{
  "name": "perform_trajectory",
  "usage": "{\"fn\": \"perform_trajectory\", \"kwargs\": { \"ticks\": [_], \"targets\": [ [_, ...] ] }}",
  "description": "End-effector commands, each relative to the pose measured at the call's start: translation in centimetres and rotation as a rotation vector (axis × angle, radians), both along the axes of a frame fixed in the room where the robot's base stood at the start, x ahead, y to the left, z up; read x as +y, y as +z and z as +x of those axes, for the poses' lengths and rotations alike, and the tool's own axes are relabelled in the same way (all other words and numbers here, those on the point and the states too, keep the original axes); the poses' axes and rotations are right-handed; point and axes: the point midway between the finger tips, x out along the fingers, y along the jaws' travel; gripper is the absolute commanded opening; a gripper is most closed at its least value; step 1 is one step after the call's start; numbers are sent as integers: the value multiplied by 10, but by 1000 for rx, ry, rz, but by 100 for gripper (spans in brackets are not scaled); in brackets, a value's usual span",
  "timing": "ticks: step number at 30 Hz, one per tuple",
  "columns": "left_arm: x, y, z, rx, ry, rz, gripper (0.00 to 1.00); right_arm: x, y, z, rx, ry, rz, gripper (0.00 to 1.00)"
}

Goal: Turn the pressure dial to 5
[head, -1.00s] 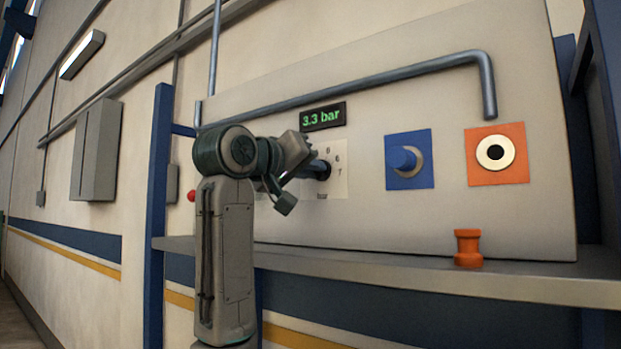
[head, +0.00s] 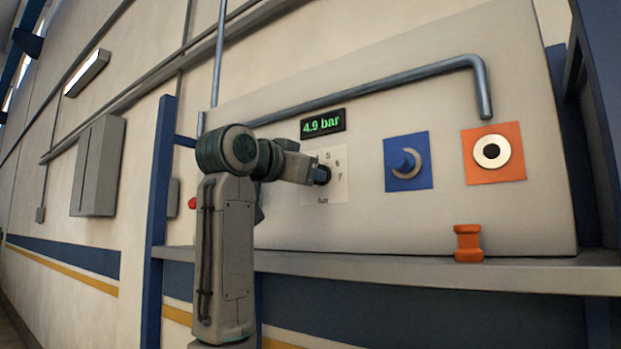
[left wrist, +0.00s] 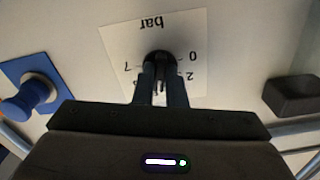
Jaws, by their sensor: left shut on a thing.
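The pressure dial is a dark knob (head: 322,174) on a white scale plate (head: 338,190) marked with numbers and "bar". The display (head: 323,123) above it reads 4.9 bar in green. My left gripper (head: 312,172) is at the dial and shut on the knob. In the left wrist view the scale plate (left wrist: 124,45) appears upside down, and the two fingers of my left gripper (left wrist: 160,82) close around the dark knob (left wrist: 159,58). Part of the scale is hidden by the fingers. My right gripper is not in view.
Right of the dial are a blue plate with a blue peg (head: 405,163) and an orange plate with a white ring (head: 493,152). An orange spool-shaped piece (head: 468,243) stands on the grey shelf (head: 400,267). A grey pipe (head: 400,80) runs above the display.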

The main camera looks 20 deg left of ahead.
Motion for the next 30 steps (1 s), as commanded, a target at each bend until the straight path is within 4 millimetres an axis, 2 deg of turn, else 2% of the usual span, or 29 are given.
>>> {"fn": "perform_trajectory", "kwargs": {
  "ticks": [7,22,23,26,30],
  "targets": [
    [0,-4,1,-16,-2,70,0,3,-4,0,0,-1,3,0],
    [0,-3,1,-21,-2,85,0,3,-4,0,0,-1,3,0],
    [0,-3,1,-21,-2,85,15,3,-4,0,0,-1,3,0],
    [0,-3,1,-24,-1,84,33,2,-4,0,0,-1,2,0],
    [0,-2,1,-26,-1,83,33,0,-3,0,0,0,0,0]
  ]
}}
